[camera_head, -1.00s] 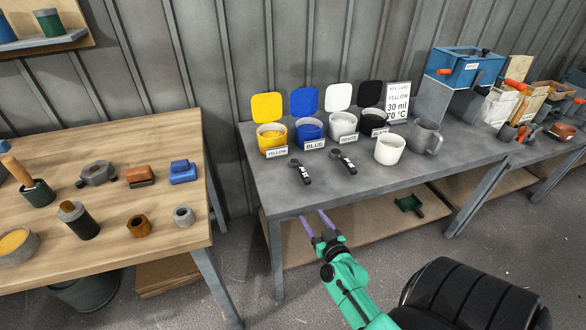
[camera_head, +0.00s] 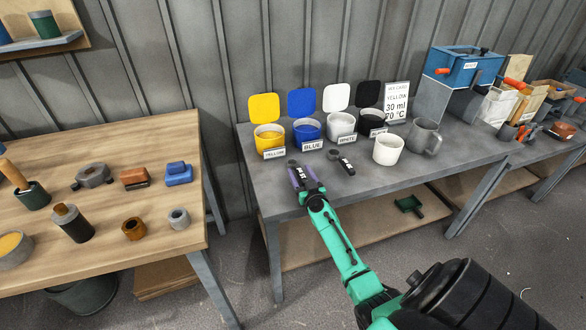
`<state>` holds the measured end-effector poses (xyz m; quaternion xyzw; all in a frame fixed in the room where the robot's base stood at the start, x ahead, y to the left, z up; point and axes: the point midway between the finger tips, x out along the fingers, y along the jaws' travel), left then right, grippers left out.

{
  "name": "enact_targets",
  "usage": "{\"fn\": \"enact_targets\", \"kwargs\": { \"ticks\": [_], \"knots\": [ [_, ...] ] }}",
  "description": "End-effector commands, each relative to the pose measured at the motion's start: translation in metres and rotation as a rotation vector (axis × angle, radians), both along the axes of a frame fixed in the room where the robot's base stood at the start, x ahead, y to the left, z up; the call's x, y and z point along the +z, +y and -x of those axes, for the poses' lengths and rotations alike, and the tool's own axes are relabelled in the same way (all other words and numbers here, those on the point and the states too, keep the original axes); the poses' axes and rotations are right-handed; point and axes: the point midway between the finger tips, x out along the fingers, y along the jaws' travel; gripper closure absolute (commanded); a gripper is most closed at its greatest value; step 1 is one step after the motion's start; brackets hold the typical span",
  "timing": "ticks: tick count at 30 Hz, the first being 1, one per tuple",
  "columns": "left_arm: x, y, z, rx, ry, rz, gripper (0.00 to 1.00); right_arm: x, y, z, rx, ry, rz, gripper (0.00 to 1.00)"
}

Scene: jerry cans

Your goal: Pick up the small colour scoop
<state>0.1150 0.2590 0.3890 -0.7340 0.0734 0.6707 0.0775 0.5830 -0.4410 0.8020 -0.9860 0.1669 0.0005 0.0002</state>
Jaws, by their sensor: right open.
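Two dark scoops with white labels on their handles lie on the grey table. The left scoop (camera_head: 293,163) lies in front of the yellow and blue tubs. The right scoop (camera_head: 341,160) lies in front of the white tub, and the two look much alike in size. My right gripper (camera_head: 303,177) is open, its purple fingers on either side of the left scoop's labelled handle. I cannot tell whether the fingers touch it or how far above the table they are. The label text is too small to read. My left gripper is out of view.
Open yellow (camera_head: 269,139), blue (camera_head: 307,132), white (camera_head: 341,126) and black (camera_head: 371,122) tubs stand behind the scoops. A white cup (camera_head: 388,150) and a grey jug (camera_head: 425,137) stand to the right. The grey table's (camera_head: 400,178) front strip is clear.

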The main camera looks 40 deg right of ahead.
Motion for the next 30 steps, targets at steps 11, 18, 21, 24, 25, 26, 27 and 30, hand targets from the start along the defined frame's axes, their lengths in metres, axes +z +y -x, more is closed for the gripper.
{"fn": "enact_targets", "kwargs": {
  "ticks": [11,18,21,24,25,26,27,30],
  "knots": [
    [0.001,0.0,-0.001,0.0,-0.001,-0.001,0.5,0.0,0.0,0.001,0.0,0.001,0.0,1.0],
    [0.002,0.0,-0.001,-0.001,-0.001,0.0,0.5,0.002,0.0,0.001,0.0,0.0,0.0,1.0],
    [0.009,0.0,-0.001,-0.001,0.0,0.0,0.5,0.01,0.0,0.001,-0.001,0.0,0.0,1.0],
    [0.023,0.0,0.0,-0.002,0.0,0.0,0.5,0.025,0.0,0.001,-0.002,-0.002,0.002,1.0],
    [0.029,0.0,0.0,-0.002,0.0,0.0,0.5,0.031,0.0,0.001,-0.002,-0.001,0.0,1.0],
    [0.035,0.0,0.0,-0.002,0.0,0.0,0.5,0.038,0.0,0.001,-0.001,-0.001,-0.001,1.0],
    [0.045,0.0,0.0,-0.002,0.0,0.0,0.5,0.048,0.001,0.001,-0.001,-0.002,-0.002,1.0],
    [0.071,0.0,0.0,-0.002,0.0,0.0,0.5,0.079,0.001,0.0,-0.001,-0.003,-0.001,1.0]
  ]
}}
